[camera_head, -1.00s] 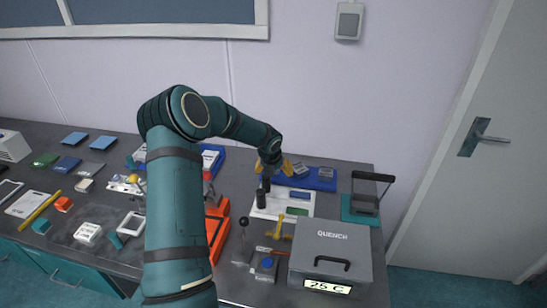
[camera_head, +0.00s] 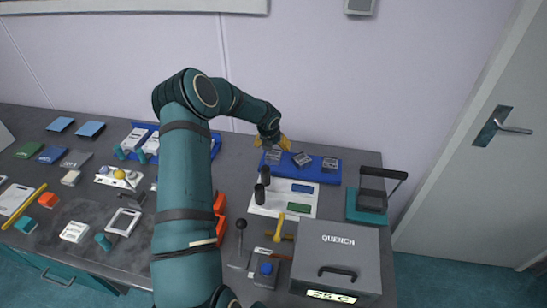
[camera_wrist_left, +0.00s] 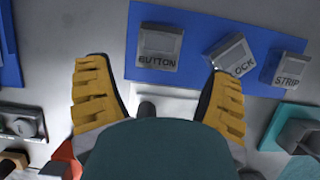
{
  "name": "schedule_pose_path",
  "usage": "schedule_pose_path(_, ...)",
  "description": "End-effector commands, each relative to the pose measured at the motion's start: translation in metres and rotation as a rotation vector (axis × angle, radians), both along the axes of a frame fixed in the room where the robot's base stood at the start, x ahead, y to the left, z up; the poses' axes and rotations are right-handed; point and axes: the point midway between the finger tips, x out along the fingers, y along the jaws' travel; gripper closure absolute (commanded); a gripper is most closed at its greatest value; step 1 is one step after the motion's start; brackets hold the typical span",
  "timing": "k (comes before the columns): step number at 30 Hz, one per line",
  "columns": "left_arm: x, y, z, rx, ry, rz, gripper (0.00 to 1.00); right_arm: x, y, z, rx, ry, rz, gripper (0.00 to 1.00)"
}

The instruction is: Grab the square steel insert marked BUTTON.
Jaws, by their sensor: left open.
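The square steel insert marked BUTTON (camera_wrist_left: 160,45) lies on the left part of a blue mat (camera_wrist_left: 197,78). In the head view, the BUTTON insert (camera_head: 273,156) shows just below my left gripper (camera_head: 272,142). In the wrist view, my left gripper (camera_wrist_left: 165,68) has its yellow fingers spread wide, one to each side below the insert, with nothing between them. The insert is apart from both fingers. The tilted block partly reading "OCK" (camera_wrist_left: 231,54) and the STRIP block (camera_wrist_left: 286,68) lie to its right. My right gripper is in neither view.
Two dark cylinders (camera_head: 265,175) stand in front of the mat on a white board (camera_head: 270,207). The grey QUENCH box (camera_head: 335,255) is at the front right. A teal-based press with a black handle (camera_head: 371,200) stands right of the mat.

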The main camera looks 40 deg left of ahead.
Motion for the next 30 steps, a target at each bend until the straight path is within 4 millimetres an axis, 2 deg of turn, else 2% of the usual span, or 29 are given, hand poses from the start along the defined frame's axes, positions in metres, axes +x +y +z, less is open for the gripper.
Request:
schedule_pose_path(3, 0.006, 0.003, -0.017, -0.001, 0.000, 0.000, 0.19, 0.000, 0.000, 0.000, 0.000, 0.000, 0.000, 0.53)
schedule_pose_path(11, 0.010, 0.006, -0.033, 0.000, 0.001, 0.000, 0.19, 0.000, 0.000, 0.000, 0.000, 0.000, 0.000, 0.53)
schedule_pose_path(18, 0.018, 0.010, -0.066, -0.001, 0.001, 0.001, 0.19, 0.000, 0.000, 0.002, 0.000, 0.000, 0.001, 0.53)
schedule_pose_path(22, 0.021, 0.012, -0.074, 0.000, 0.000, 0.000, 0.19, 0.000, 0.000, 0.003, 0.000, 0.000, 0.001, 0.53)
schedule_pose_path(30, 0.021, 0.012, -0.075, 0.000, -0.001, 0.000, 0.19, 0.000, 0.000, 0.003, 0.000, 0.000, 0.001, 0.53)
